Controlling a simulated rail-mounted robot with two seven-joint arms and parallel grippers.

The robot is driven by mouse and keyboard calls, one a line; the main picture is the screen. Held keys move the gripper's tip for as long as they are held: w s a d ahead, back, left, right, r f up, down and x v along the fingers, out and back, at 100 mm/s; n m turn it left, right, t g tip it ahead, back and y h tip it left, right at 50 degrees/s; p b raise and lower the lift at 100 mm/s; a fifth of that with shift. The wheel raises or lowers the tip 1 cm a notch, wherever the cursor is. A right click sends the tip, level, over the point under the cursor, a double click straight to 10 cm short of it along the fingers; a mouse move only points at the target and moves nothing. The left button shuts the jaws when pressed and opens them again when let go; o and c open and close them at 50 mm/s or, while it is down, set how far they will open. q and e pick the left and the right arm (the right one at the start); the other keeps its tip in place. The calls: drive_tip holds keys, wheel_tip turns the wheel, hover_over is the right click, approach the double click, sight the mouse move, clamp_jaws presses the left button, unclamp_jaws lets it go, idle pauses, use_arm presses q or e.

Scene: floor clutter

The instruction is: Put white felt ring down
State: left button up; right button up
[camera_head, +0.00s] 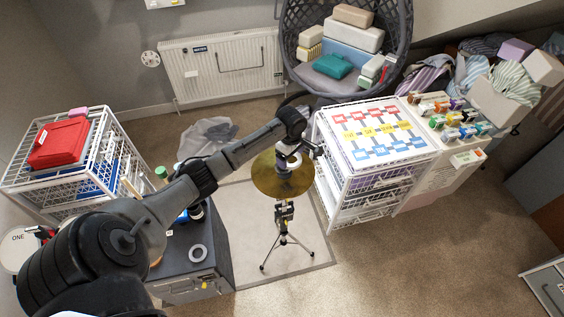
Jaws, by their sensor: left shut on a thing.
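My left gripper (289,163) hangs over the brass cymbal (284,180), near its middle. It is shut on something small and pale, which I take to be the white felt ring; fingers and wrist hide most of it. I cannot tell whether the ring touches the cymbal. The cymbal sits on a black tripod stand (284,213) on a light mat (255,265). My right gripper is out of view.
A white wire drawer unit (335,190) stands close on the right. A hanging chair (290,40) is behind. Carpet at lower right is clear.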

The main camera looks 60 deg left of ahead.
use_arm(q)
drive_tip(key=a+f, duration=0.1)
drive_tip(key=s+a+f, duration=0.1)
drive_tip(key=a, duration=0.1)
drive_tip(key=shift+s+a+f, duration=0.1)
drive_tip(key=shift+a+f, duration=0.05)
drive_tip(key=shift+a, duration=0.05)
drive_tip(key=shift+f+b, duration=0.3)
drive_tip(key=shift+f, duration=1.65)
drive_tip(key=shift+f, duration=0.2)
drive_tip(key=o, duration=0.8)
drive_tip(key=shift+r, duration=0.1)
